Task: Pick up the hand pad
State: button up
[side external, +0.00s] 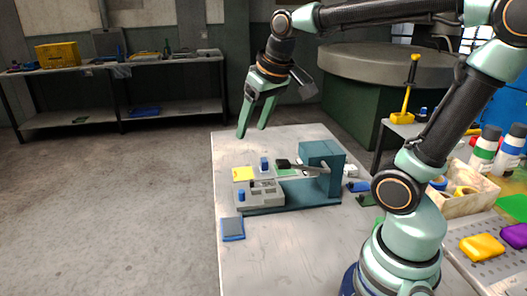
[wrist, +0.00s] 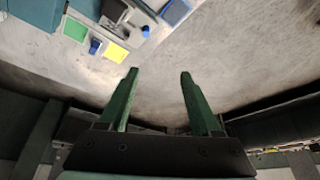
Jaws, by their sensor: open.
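A flat square grey pad with a blue border (side external: 232,229), which looks like the hand pad, lies on the pale table (side external: 275,250) in front of the press. It also shows at the top of the wrist view (wrist: 175,12). My gripper (side external: 252,131) is in the air above the far left part of the table, pointing down and well away from the pad. In the wrist view its two green fingers (wrist: 159,73) are apart, with only bare surface between them.
A teal press (side external: 322,160) with a grey block (side external: 258,200) stands beside the pad. A yellow square (side external: 243,174), a green square (side external: 287,168) and a small blue-topped piece (side external: 264,163) lie around it.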

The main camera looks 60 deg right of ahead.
jog(key=w+d+m+g, duration=0.1)
jog(key=w+d+m, duration=0.1)
jog(key=w+d, duration=0.35)
jog(key=m+g, duration=0.3)
jog(key=m, duration=0.2)
send_over(264, 159)
notch_tip(264, 159, down, 15)
notch_tip(264, 159, down, 11)
jog(key=shift+s+a+f, duration=0.1)
jog(key=shift+s, duration=0.05)
grip_shut()
